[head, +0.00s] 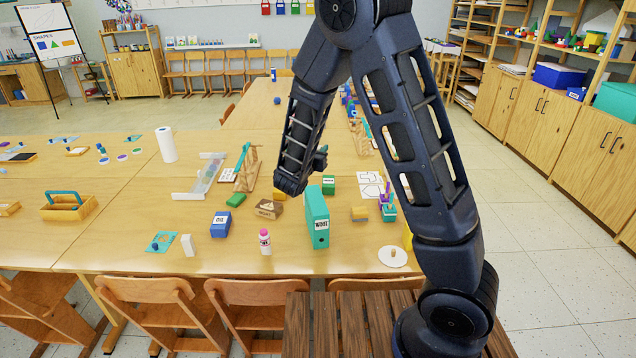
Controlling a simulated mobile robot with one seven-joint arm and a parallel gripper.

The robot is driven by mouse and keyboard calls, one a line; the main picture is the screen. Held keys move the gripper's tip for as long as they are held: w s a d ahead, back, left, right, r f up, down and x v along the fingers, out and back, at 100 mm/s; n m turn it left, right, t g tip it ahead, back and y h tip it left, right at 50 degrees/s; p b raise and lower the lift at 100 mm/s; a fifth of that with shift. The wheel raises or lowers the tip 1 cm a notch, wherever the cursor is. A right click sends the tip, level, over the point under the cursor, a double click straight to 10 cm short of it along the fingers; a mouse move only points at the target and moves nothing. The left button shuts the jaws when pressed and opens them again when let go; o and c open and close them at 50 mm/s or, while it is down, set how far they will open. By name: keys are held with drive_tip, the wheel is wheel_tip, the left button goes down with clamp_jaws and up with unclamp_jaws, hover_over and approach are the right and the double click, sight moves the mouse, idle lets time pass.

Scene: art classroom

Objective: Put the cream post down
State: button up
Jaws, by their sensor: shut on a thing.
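My gripper (318,161) is at the end of my dark arm, above the middle of the near table (120,215). It points away from this view, and my wrist hides most of its jaws. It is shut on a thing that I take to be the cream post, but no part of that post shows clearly. A white upright block (188,245) stands apart on the table at the front left. A small tan peg stands on a round white disc (393,260) at the front right.
A blue box (221,224) and a pink-topped bottle (264,241) stand nearer. Free tabletop lies at the left. Chairs (165,312) line the front edge.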

wheel_tip(320, 180, down, 12)
drive_tip(key=shift+f, duration=0.2)
idle(0.5)
drive_tip(key=shift+f, duration=0.15)
drive_tip(key=o, duration=1)
drive_tip(key=shift+o, duration=0.2)
